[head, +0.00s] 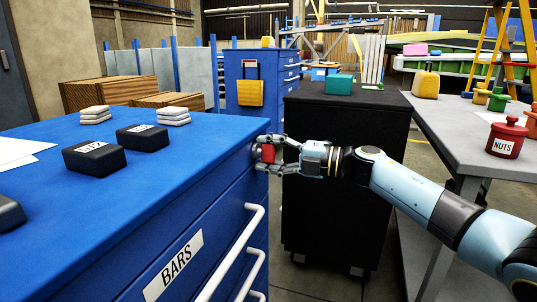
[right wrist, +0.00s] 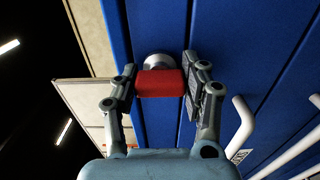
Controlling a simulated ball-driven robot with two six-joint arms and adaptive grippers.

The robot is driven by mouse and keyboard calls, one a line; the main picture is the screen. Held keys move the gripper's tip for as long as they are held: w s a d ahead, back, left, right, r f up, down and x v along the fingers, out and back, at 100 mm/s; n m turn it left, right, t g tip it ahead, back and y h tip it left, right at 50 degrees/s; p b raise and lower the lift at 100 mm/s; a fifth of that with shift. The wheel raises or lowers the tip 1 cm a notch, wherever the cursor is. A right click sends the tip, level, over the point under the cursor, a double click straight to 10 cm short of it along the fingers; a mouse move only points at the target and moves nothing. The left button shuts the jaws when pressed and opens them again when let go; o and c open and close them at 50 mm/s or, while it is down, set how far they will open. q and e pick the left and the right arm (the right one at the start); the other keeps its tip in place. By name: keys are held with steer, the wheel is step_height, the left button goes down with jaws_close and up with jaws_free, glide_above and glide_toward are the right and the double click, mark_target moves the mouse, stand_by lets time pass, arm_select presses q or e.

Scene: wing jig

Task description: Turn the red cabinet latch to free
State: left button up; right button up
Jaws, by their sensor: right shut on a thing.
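The red cabinet latch (head: 268,153) sits on the side face of the blue cabinet (head: 215,195), near its top edge at the right end. In the right wrist view the latch (right wrist: 161,83) is a red block in front of a round grey metal base (right wrist: 159,61). Its long side lies across that picture. My right gripper (head: 268,152) reaches in from the right and is shut on the latch, with one finger at each end of it in the right wrist view (right wrist: 158,84). My left gripper is not in view.
The cabinet has white drawer handles (head: 232,258) and a BARS label (head: 173,265). Black boxes (head: 95,158) and white stacked blocks (head: 95,115) lie on its top. A black cabinet (head: 345,215) stands behind my right gripper. A grey table (head: 455,125) with a red NUTS pot (head: 507,138) is at right.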

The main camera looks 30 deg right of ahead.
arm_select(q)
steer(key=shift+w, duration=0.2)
arm_select(e)
steer(key=shift+f, duration=0.1)
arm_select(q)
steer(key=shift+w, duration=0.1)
arm_select(e)
steer(key=o, duration=1.2)
steer(key=shift+c, duration=0.2)
steer(key=shift+s+d, duration=0.1)
steer(key=shift+d, duration=0.05)
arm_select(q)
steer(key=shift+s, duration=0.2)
arm_select(e)
steer(key=v, duration=1.1)
steer(key=shift+s+d, duration=0.2)
steer(key=shift+s, duration=0.1)
